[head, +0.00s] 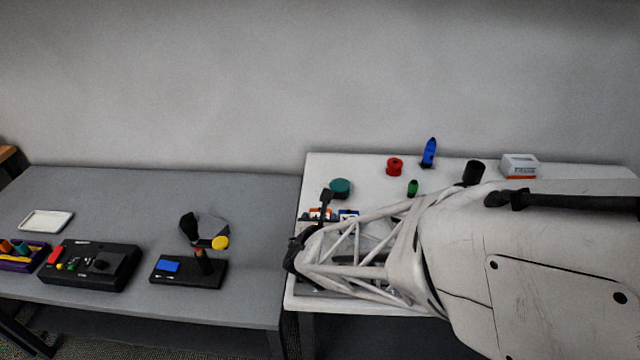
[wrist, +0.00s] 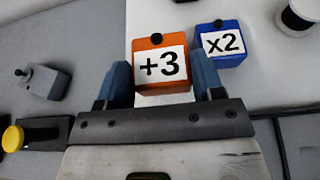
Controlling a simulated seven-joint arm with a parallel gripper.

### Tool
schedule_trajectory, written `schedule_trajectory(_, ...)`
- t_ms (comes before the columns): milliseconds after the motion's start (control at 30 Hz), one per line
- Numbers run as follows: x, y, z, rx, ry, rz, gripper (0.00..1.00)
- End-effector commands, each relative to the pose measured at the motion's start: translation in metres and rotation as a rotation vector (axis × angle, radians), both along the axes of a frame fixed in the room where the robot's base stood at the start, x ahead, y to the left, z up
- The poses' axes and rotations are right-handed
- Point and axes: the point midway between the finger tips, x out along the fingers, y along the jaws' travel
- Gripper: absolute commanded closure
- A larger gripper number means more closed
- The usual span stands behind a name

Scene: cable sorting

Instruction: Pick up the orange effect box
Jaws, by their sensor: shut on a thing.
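The orange effect box (wrist: 161,66) has a white "+3" label and a small black knob on top. In the wrist view it sits between the two blue fingers of my gripper (wrist: 163,86), which are shut on its sides. In the head view only a bit of the orange box (head: 320,213) shows past my arm, over the left part of the white table (head: 330,168). I cannot tell whether it still touches the table.
A blue "x2" box (wrist: 226,43) stands close to the right finger. A grey box (wrist: 42,81) is to the left. A teal round piece (head: 340,187), a red spool (head: 394,167) and a blue bottle-like piece (head: 429,153) stand farther back. A black device (head: 188,273) lies on the grey table.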

Motion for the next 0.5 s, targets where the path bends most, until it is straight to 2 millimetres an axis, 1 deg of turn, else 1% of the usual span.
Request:
schedule_trajectory(33,-0.009,-0.003,0.002,0.0,-0.002,0.001,0.66)
schedule_trajectory(300,-0.057,-0.022,0.006,0.002,0.0,0.001,0.66)
schedule_trajectory(500,-0.086,-0.033,0.009,0.002,-0.001,0.001,0.66)
